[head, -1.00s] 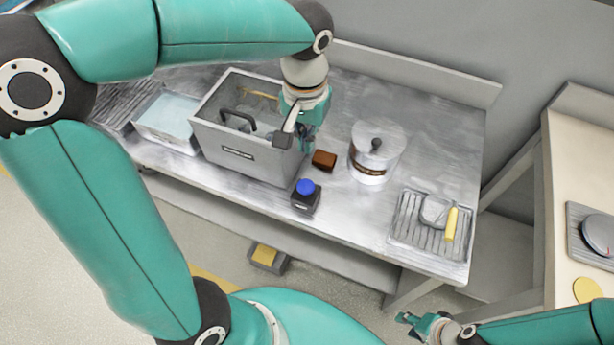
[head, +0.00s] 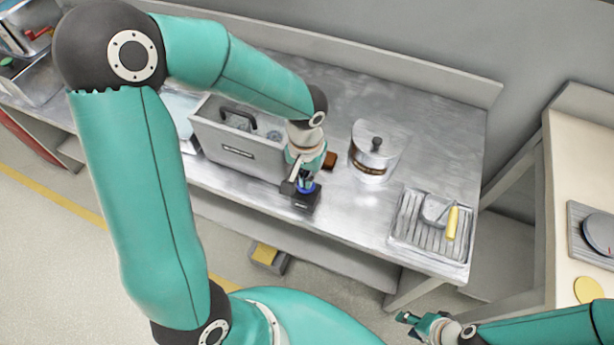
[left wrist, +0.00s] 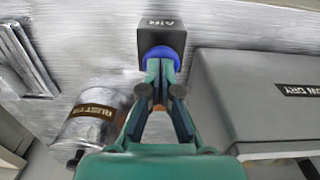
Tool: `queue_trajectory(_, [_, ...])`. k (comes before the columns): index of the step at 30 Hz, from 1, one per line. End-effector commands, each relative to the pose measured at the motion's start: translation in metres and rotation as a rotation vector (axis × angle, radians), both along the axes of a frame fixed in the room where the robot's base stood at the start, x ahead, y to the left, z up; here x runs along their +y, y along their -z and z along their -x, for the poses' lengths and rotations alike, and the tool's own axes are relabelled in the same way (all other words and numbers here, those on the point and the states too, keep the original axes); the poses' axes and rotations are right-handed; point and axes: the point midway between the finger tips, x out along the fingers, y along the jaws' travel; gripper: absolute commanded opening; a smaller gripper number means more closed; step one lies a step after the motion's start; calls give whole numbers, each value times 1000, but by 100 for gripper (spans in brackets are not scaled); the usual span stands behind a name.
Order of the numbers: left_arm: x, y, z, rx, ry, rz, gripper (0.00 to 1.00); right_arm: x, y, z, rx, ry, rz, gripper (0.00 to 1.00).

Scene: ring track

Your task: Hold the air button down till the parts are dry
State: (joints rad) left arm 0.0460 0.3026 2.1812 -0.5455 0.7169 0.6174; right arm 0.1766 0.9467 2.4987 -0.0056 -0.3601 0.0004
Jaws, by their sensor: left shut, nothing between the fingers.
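The air button is a blue cap (left wrist: 160,55) on a dark box (left wrist: 162,24) marked AIR, and the box (head: 304,204) stands near the front edge of the metal bench. My left gripper (left wrist: 160,66) points down with its fingers together and empty, its tips at the blue cap. Whether the cap is pressed in cannot be told. The grey dryer box (head: 225,150) stands to the left, with a black handle (head: 238,115) and small pale shapes inside, partly hidden by my left arm. My right gripper (head: 424,324) hangs at the lower right, away from the bench; its jaw state is unclear.
A lidded metal canister (head: 374,155) stands right of the button, with a brown block (head: 331,160) between. A ribbed tray (head: 404,232) holds a yellow-handled tool. A pedal with a yellow top (head: 266,254) is on the floor. The bench's back right is clear.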

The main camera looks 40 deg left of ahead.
Motion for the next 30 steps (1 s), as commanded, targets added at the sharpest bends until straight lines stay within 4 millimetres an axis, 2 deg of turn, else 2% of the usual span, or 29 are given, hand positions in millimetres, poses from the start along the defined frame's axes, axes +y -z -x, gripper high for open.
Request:
queue_trajectory(11, [0,3,0,0,0,0,0,0,2,0,0,0,0,40])
queue_trajectory(19, [0,22,0,0,0,-2,0,0,27,0,0,0,0,40])
queue_trajectory(30, [0,21,1,4,1,-1,0,0,25,0,0,0,0,40])
